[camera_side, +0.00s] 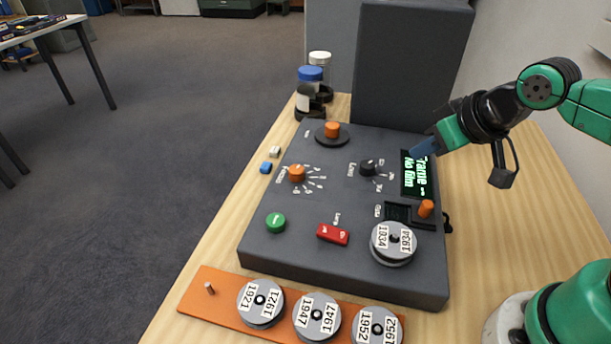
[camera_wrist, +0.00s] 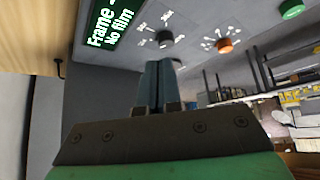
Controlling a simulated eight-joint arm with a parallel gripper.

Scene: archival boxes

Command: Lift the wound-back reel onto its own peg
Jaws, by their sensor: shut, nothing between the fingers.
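A grey reel labelled 1934 (camera_side: 393,250) sits on the lower right of the dark machine. An orange rack (camera_side: 200,300) lies in front of the machine. A bare peg (camera_side: 209,288) stands at its left end. Reels labelled 1921 (camera_side: 260,303), 1947 (camera_side: 317,317) and 1952 (camera_side: 377,328) stand along the rest of the rack. My gripper (camera_side: 414,153) is shut and empty, over the upper right of the machine near its screen, away from every reel. Its closed fingers also show in the wrist view (camera_wrist: 161,68); no reel shows there.
The machine's screen (camera_side: 416,175) reads "Frame -- No film". An upright dark panel (camera_side: 410,65) stands behind. Orange knobs (camera_side: 297,173), a green button (camera_side: 276,222) and a red switch (camera_side: 333,235) rise from the top. Jars (camera_side: 310,85) stand at the back left. The table right of the machine is clear.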

